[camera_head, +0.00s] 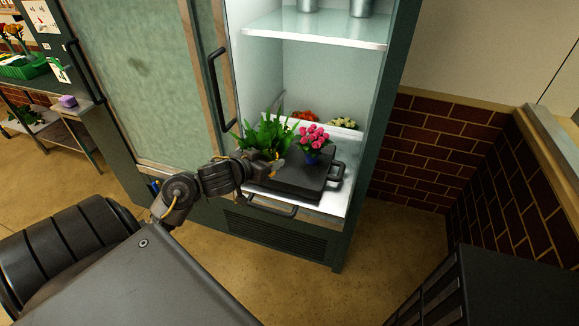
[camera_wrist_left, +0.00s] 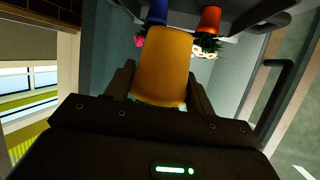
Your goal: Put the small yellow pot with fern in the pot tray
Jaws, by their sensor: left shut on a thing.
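The fern (camera_head: 264,134) shows as a bushy green plant above my left gripper (camera_head: 272,162) in the head view, at the front of the open cooler. In the left wrist view its yellow pot (camera_wrist_left: 163,66) stands between the two fingers of my left gripper (camera_wrist_left: 158,84), which is shut on it. In the head view the gripper hides most of the pot. The dark pot tray (camera_head: 303,184) with side handles lies on the cooler's lower shelf. The fern is over the tray's left part; whether the pot touches the tray I cannot tell. My right gripper is not in view.
A blue pot with pink flowers (camera_head: 312,140) stands on the tray's right side, close to the fern. Red flowers (camera_head: 304,116) and pale flowers (camera_head: 343,122) are farther back. The cooler's glass door (camera_head: 145,80) is at the left. An upper shelf (camera_head: 315,28) holds metal containers.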

